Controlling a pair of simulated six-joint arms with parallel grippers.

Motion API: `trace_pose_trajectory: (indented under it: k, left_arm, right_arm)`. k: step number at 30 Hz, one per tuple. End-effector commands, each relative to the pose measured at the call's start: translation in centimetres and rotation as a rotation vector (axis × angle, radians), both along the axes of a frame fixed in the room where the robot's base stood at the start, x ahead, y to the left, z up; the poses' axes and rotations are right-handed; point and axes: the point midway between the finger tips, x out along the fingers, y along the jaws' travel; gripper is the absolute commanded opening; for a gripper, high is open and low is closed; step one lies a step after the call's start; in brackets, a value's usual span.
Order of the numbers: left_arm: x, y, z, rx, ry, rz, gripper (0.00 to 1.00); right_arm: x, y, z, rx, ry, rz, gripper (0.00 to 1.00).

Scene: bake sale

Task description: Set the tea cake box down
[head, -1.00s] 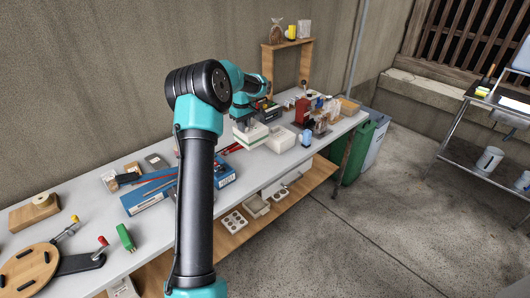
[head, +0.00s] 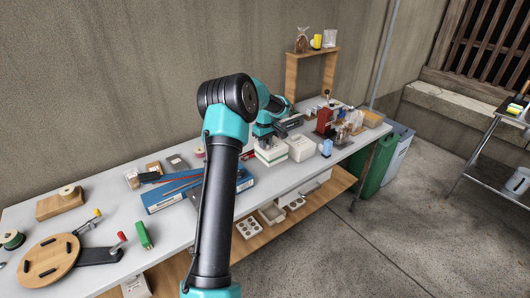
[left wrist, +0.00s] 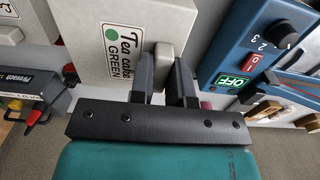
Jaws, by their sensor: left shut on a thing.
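My left gripper (left wrist: 163,70) is shut on the pale tab (left wrist: 163,58) of this box. In the head view the gripper is above the box, partly hidden by my arm. I cannot tell whether the box's underside touches the table. My right gripper is not in view.
A white box (head: 301,148) stands close to the right, with a blue item (head: 326,148) beyond it. A red device (head: 324,120) is behind. The lower shelf (head: 325,200) holds pale trays.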

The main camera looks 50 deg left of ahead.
Motion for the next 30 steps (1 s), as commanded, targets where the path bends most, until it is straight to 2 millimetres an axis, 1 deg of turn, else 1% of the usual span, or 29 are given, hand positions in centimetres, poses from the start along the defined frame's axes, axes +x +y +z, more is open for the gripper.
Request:
trace_pose_trajectory:
  k: [6,9,23,24,30]
  left_arm:
    - [0.0,0.0,-3.2,0.0,0.001,-0.001,0.0]
    - [0.0,0.0,-4.2,0.0,0.002,-0.001,0.0]
    - [0.0,0.0,-4.8,0.0,0.0,0.0,0.0]
    - [0.0,0.0,-4.8,0.0,0.0,0.0,0.21]
    - [0.0,0.0,-4.8,0.0,0.001,0.0,0.4]
  right_arm:
    - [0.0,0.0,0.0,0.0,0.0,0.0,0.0]
    - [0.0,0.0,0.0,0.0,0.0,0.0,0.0]
    - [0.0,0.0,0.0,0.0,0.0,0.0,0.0]
    - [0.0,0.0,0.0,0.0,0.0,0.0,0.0]
    - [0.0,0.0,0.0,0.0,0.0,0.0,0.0]
